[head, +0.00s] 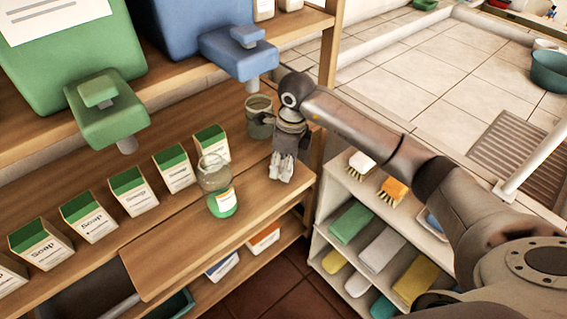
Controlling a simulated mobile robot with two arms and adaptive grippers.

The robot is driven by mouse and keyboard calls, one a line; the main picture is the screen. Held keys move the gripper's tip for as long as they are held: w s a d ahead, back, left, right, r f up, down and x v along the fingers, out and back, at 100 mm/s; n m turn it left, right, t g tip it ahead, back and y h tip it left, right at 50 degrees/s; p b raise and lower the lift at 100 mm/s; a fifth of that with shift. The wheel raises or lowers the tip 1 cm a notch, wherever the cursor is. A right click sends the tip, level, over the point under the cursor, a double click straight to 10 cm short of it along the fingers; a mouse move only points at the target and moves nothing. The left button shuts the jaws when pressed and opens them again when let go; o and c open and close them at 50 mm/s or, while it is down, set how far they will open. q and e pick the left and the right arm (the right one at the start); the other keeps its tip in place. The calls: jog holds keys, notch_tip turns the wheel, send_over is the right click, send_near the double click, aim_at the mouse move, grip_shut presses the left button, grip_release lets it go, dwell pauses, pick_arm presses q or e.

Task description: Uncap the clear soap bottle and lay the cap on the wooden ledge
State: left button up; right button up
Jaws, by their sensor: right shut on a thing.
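The clear soap bottle (220,202) stands upright on the wooden ledge (165,258), with green liquid in its lower part and a pale label. Its wide clear top shows no cap on it. My right gripper (281,178) points down over the right end of the ledge, to the right of the bottle and apart from it. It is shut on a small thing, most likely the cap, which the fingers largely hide. Whether that thing touches the wood I cannot tell. My left gripper is not in view.
A row of green-topped soap boxes (134,192) stands behind the ledge. A clear jar (259,118) stands behind my right gripper. Green (107,112) and blue (239,52) dispensers overhang the back. A white shelf (335,262) with brushes and sponges stands lower right.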

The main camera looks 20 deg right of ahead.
jog(key=o, duration=0.7)
jog(key=shift+f, duration=0.1)
jog(key=shift+r, duration=0.25)
jog(key=shift+w+r, duration=0.1)
jog(key=shift+r, duration=0.2)
jog(key=r, duration=0.7)
jog(key=s+d+r, duration=0.1)
jog(key=r, duration=0.3)
jog(key=shift+r+b, duration=0.1)
jog(key=shift+b, duration=0.25)
